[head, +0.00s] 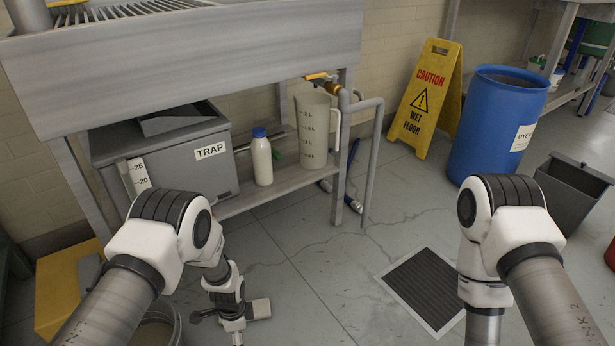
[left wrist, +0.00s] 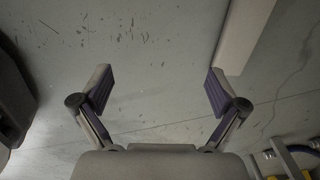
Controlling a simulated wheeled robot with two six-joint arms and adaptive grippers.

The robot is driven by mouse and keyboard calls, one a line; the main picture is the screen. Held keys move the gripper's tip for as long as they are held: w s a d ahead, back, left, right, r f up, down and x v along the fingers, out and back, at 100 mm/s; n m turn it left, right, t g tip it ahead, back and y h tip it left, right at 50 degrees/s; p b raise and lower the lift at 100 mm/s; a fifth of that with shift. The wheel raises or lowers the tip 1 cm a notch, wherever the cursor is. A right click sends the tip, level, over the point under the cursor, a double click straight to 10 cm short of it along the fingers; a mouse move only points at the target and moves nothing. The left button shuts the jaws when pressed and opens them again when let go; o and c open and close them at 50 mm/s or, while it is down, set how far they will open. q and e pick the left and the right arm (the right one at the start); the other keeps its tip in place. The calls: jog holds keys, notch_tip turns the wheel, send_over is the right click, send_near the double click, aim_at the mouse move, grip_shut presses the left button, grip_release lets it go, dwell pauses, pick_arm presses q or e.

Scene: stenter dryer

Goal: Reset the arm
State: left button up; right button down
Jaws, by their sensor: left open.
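My left arm comes in from the left in the head view and bends down in front of the steel bench. My left gripper (head: 238,312) hangs low over the grey floor. In the left wrist view the left gripper (left wrist: 160,90) has its two purple-padded fingers wide apart with nothing between them. My right arm comes in from the lower right and bends downward at the picture's bottom edge. The right gripper is outside both views.
The steel bench (head: 190,60) has a lower shelf with a TRAP box (head: 165,165), a white bottle (head: 261,160) and a measuring jug (head: 313,130). A yellow caution sign (head: 427,100), a blue drum (head: 490,130) and a grey bin (head: 572,190) stand right. A floor grate (head: 428,288) lies between the arms.

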pick_arm(q)
jog(key=s+a+r+n+p, duration=0.2)
jog(key=s+r+n, duration=0.2)
jog(key=s, duration=0.6)
jog(key=s+a+r+n+g+p, duration=0.1)
jog(key=s+a+r+n+p, duration=0.2)
jog(key=s, duration=0.6)
jog(key=s+a+r+n, duration=0.2)
jog(key=s+r+n, duration=0.3)
jog(key=s, duration=0.5)
notch_tip(320, 180, up, 38)
jog(key=w+n+t+p, duration=0.1)
jog(key=n+p, duration=0.3)
jog(key=p, duration=3.4)
jog(key=shift+w+p, duration=0.25)
jog(key=shift+p, duration=0.05)
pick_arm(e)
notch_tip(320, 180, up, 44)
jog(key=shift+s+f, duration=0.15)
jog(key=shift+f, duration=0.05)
pick_arm(q)
jog(key=shift+a, duration=0.1)
